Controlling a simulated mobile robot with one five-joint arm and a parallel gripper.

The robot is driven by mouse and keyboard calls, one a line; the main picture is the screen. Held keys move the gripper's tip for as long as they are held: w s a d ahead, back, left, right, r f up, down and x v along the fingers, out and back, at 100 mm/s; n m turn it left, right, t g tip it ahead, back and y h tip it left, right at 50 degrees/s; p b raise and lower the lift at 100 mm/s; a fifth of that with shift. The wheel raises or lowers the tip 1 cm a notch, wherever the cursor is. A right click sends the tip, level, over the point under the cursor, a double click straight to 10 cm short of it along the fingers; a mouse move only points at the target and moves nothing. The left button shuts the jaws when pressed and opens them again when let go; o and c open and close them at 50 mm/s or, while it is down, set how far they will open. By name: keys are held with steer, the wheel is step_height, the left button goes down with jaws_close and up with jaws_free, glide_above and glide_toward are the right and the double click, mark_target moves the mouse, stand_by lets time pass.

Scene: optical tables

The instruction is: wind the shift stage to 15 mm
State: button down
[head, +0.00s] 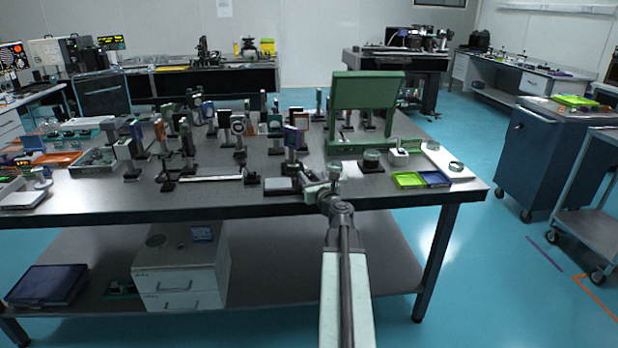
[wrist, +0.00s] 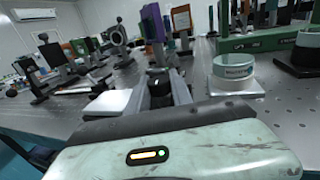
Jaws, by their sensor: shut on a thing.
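The shift stage (head: 283,186) is a low dark block near the front edge of the optical table, just left of my gripper in the head view. My gripper (head: 325,194) reaches in over the front edge at the stage's right end. In the wrist view a dark round knob (wrist: 160,90) shows just beyond my gripper's body, and the jaws are shut on it. A pale flat plate (wrist: 110,102) lies left of the knob.
Several posted optics (head: 239,130) stand behind the stage. A green frame (head: 366,92) rises at the back right. Green (head: 408,180) and blue (head: 434,178) trays lie near the right corner.

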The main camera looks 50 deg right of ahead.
steer(key=m+g+h, duration=0.6)
steer(key=h, duration=0.1)
steer(key=shift+w+h, duration=0.15)
steer(key=shift+h, duration=0.15)
steer(key=shift+m+g+h, duration=0.6)
steer(key=shift+m+g, duration=0.5)
steer(key=shift+g, duration=0.4)
steer(key=shift+m+g+h, duration=0.6)
steer(key=shift+m+g, duration=0.5)
steer(key=shift+g, duration=0.4)
steer(key=shift+s+g, duration=0.2)
steer(key=shift+g, duration=0.1)
steer(key=c, duration=1.1)
jaws_free()
steer(key=shift+d, duration=0.1)
steer(key=shift+c, duration=0.2)
steer(key=v, duration=0.8)
